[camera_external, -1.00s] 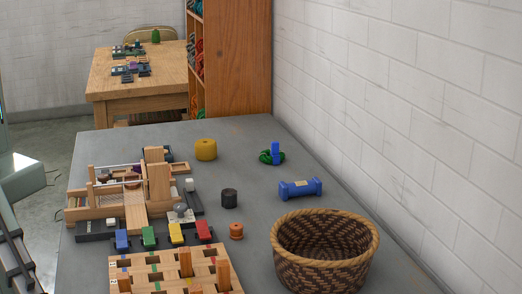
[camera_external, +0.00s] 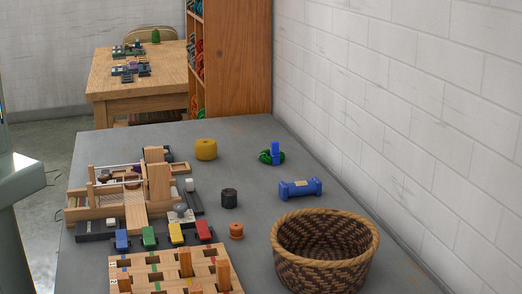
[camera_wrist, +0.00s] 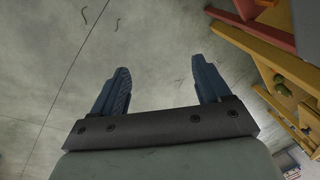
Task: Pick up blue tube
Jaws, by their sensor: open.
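A blue tube (camera_external: 300,189) with wider ends and a pale label lies on its side on the grey table, behind the wicker basket and near the wall. A smaller blue piece (camera_external: 275,150) stands upright with a green skein (camera_external: 266,158) around or beside it; I cannot tell which. My gripper (camera_wrist: 160,82) is open and empty in the wrist view, over the concrete floor. In the external view only part of my arm shows at the left edge, far from the blue tube.
A wicker basket (camera_external: 284,262) stands at the front right. A yellow skein (camera_external: 206,149), a dark cylinder (camera_external: 229,198) and an orange spool (camera_external: 236,231) stand mid-table. Wooden racks (camera_external: 136,203) and small coloured blocks (camera_external: 149,238) crowd the left. A brick wall (camera_external: 400,110) borders the right.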

